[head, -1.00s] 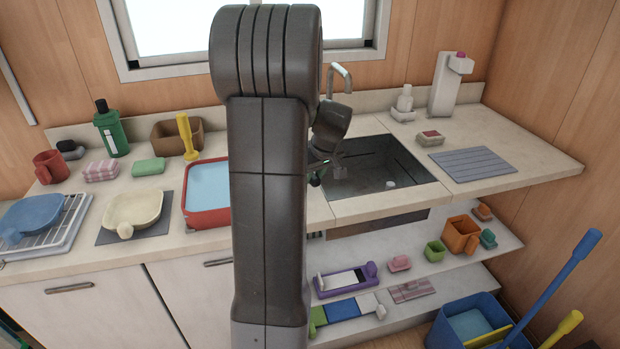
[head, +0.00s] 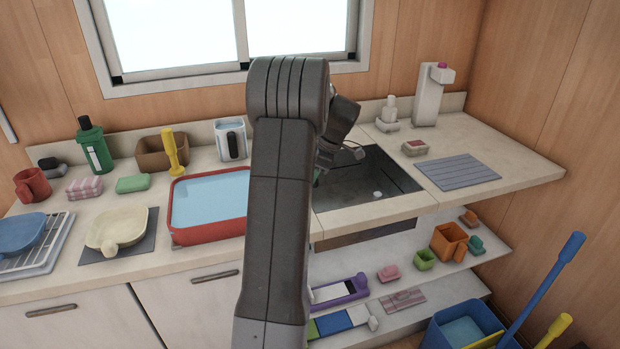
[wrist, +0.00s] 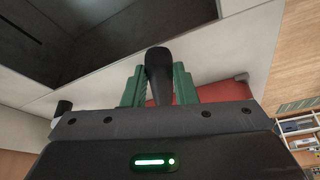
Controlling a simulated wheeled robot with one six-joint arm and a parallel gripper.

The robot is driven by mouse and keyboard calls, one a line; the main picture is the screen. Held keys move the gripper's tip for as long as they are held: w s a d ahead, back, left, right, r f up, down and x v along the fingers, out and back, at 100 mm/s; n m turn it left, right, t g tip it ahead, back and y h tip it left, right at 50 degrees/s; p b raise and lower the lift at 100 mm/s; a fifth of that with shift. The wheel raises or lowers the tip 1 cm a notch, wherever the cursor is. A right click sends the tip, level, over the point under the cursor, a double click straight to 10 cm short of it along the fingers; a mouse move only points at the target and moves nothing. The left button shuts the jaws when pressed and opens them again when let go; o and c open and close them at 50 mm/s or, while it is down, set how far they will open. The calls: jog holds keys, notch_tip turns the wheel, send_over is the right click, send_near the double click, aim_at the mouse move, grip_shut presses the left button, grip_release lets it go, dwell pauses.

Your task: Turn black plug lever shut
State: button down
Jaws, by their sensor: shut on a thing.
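In the wrist view, my gripper (wrist: 158,88) has its two green fingers closed on either side of a black, round-ended handle (wrist: 158,60), which appears to be the black plug lever. The handle's end stands out beyond the fingertips, and its lower part and mounting are hidden by my gripper. The dark sink basin (wrist: 85,35) lies at the upper left there. My arm hides the lever and most of my gripper there.
A red tub (head: 207,231) of water stands left of my arm, and its red side shows behind the fingers in the wrist view (wrist: 222,91). A ridged grey mat (head: 458,173) and a white dispenser (head: 427,95) are on the right.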

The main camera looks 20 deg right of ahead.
jog(key=shift+w+d+r+n+g+p, duration=0.1)
jog(key=shift+w+n+g+p, duration=0.15)
jog(key=shift+w+n, duration=0.25)
jog(key=shift+w+d+n+g+p, duration=0.1)
jog(key=shift+w+n+g+p, duration=0.15)
jog(key=shift+n, duration=0.45)
jog(key=c, duration=1.2)
grip_release()
jog(key=shift+o, duration=0.2)
jog(key=v, duration=1.3)
jog(key=shift+d+r, duration=0.15)
jog(key=shift+r, duration=0.2)
jog(key=shift+f, duration=0.1)
jog(key=x, duration=1.3)
jog(key=shift+f, duration=0.35)
